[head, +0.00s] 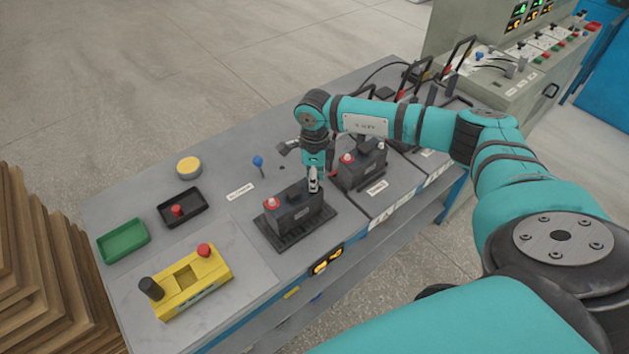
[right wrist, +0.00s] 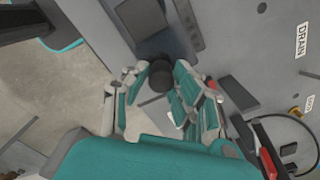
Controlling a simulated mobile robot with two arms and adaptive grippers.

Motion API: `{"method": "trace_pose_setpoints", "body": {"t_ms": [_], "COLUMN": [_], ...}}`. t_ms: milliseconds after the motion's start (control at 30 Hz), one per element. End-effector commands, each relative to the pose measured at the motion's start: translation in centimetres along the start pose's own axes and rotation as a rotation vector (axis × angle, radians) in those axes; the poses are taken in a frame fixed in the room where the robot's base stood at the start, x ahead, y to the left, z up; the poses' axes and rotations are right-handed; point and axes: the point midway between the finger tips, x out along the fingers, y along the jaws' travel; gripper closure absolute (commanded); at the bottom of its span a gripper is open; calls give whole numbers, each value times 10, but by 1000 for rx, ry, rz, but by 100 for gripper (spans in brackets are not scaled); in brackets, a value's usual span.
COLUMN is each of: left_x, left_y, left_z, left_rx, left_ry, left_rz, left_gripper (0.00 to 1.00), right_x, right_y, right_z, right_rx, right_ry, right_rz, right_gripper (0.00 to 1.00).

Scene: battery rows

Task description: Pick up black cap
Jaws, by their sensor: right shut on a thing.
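My right gripper (head: 314,182) points down at the right end of the dark battery (head: 294,215) in the middle of the bench. In the right wrist view its fingers (right wrist: 160,88) are shut on a small dark round piece, which looks like the black cap (right wrist: 150,93). In the head view the fingers hide this cap, and I cannot tell whether it still touches the battery. A red cap (head: 271,203) sits on the battery's left end. My left gripper is not in view.
A black tray (head: 190,219) with a red piece, a green tray (head: 123,240) and a yellow fixture (head: 203,290) with a black and a red knob stand to the left. A second battery (head: 362,168) stands close on the right. The bench's back left is fairly open.

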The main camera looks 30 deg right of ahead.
Motion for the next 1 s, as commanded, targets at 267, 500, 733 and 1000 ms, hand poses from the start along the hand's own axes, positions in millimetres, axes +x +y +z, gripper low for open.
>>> {"method": "trace_pose_setpoints", "body": {"t_ms": [267, 500, 733, 1000], "left_x": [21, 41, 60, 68], "left_y": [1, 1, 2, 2], "left_z": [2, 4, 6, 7], "left_rx": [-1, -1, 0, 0], "left_ry": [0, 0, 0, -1], "left_rz": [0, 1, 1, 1], "left_gripper": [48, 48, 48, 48], "right_x": [-27, -30, -37, -43], "right_y": [7, 61, 115, 146], "right_z": [-3, -26, -46, -58], "right_rx": [-4, -7, -4, -2], "right_ry": [2, 3, 1, 1], "right_rz": [1, 2, 1, 1], "right_gripper": [88, 88, 88, 88]}}
